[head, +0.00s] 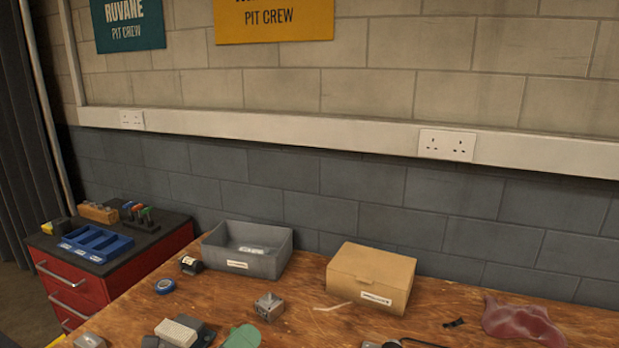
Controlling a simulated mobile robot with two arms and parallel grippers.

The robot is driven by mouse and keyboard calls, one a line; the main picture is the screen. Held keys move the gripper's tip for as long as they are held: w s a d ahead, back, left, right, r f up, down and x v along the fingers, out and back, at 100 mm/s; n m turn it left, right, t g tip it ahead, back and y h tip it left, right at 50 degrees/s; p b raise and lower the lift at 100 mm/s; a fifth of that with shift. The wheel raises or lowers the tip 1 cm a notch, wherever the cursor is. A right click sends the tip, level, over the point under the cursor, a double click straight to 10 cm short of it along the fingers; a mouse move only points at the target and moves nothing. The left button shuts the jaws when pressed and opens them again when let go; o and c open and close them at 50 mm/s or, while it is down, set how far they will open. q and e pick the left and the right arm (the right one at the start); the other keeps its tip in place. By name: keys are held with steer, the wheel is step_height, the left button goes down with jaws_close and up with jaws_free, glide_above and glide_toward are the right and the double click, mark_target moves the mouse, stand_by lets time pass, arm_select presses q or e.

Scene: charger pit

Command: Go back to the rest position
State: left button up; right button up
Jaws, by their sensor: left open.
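My left gripper is hard to make out at the bottom edge of the head view, where several grey and dark shapes are cut off. It is open, and I cannot tell its exact place. My right gripper is not in view. The wooden workbench (225,302) fills the lower part of the view.
On the bench are a grey bin (262,265), a cardboard box (385,268), blue tape (165,286), a metal block (269,306), a light grey block (177,331), a green item (242,337) and a reddish cloth (520,322). A red drawer cabinet (80,287) stands left. The wall is behind.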

arm_select(q)
steer(key=s+a+f+n+g+y, duration=0.1)
steer(key=s+a+f+n+y, duration=0.15)
steer(key=f+n+y, duration=0.4)
steer(key=s+a+f+n+g+y, duration=0.15)
steer(key=a+n+y, duration=0.25)
steer(key=n, duration=0.5)
steer(key=s+a+f+n+y, duration=0.25)
steer(key=a+n+y, duration=0.2)
steer(key=n, duration=0.35)
steer(key=s+d+f+n+g+h, duration=0.1)
steer(key=s+f+n+g, duration=0.4)
steer(key=s, duration=0.4)
steer(key=s+f+n+g+h, duration=0.1)
steer(key=s+f+n+g, duration=0.2)
steer(key=s+f+g, duration=0.45)
step_height(320, 180, down, 21)
steer(key=p, duration=0.1)
steer(key=s+a+f+g+p, duration=0.1)
steer(key=s+a+f, duration=0.1)
steer(key=s+f, duration=1.4)
steer(key=shift+s+a+f+y, duration=0.25)
steer(key=shift+s+a+y, duration=0.15)
steer(key=shift+s, duration=0.45)
